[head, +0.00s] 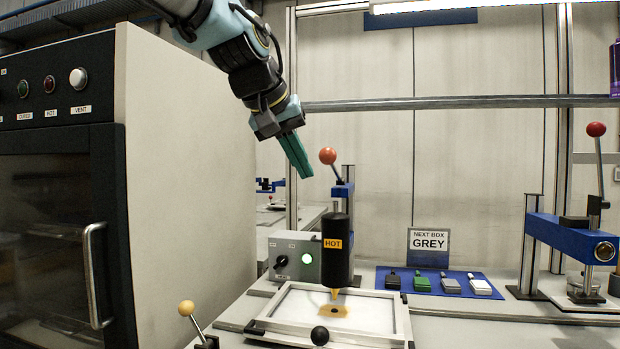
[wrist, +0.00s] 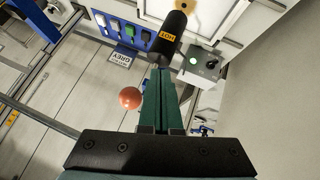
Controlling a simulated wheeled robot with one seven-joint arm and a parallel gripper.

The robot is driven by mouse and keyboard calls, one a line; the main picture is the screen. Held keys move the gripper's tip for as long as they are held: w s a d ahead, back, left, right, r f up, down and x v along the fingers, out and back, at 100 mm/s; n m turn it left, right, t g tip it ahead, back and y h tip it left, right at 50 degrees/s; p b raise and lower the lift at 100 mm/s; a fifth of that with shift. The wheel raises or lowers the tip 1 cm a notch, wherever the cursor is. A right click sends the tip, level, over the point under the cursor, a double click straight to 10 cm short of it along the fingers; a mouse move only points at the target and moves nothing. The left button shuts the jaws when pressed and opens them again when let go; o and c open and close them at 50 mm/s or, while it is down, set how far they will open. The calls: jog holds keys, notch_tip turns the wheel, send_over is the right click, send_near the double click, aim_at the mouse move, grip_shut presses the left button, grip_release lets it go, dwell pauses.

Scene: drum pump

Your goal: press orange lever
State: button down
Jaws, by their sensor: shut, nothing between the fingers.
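The orange lever has a round orange knob (head: 328,156) on a thin rod that rises from a blue press behind the black cylinder marked HOT (head: 336,250). My gripper (head: 306,172) comes down from the upper left, its green fingers shut and empty. In the head view the fingertips are just left of the knob and slightly lower, with a small gap. In the wrist view the green fingers (wrist: 160,88) point towards the black cylinder, and the orange knob (wrist: 130,97) lies left of them, apart. I cannot tell their difference in depth.
A white frame (head: 385,310) lies under the nozzle. A control box (head: 295,258) with a lit green lamp stands left of the cylinder. A large oven (head: 60,200) fills the left. A red-knobbed lever (head: 596,130) stands right; a yellow-knobbed one (head: 186,308) front left.

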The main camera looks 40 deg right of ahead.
jog(key=v, duration=0.6)
jog(key=shift+s+a+f+b, duration=0.25)
jog(key=shift+a+b, duration=0.1)
jog(key=shift+a, duration=0.25)
